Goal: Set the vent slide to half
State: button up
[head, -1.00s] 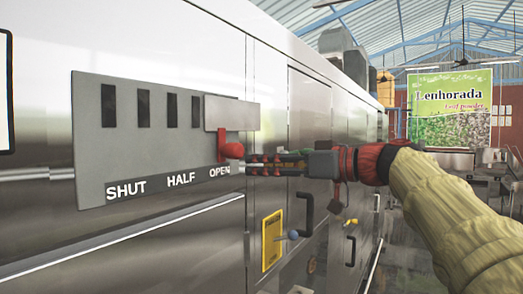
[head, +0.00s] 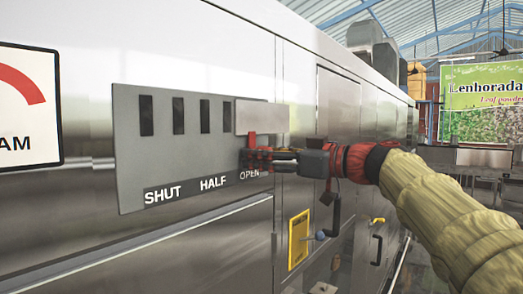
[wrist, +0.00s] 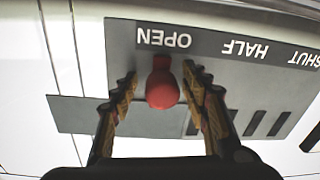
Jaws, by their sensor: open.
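The vent slide's grey cover plate (head: 262,117) is at the right end of the slotted vent panel (head: 150,184). Its red knob (wrist: 162,90) is by the OPEN label, and several dark slots are uncovered to its left. SHUT, HALF and OPEN run left to right along the panel in the head view. My gripper (wrist: 164,78) is open, with one finger on each side of the red knob; a gap shows on at least one side, and I cannot tell whether either finger touches it. In the head view, my gripper (head: 250,160) hides most of the knob.
A machine door with a dark handle (head: 331,222) is right of the panel, beside a yellow tag (head: 299,239) and a small blue knob (head: 320,235). A gauge sign (head: 28,105) is at the far left. The machine face below the panel is clear.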

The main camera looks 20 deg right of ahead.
jog(key=shift+a, duration=0.15)
jog(key=shift+c, duration=1)
grip_shut()
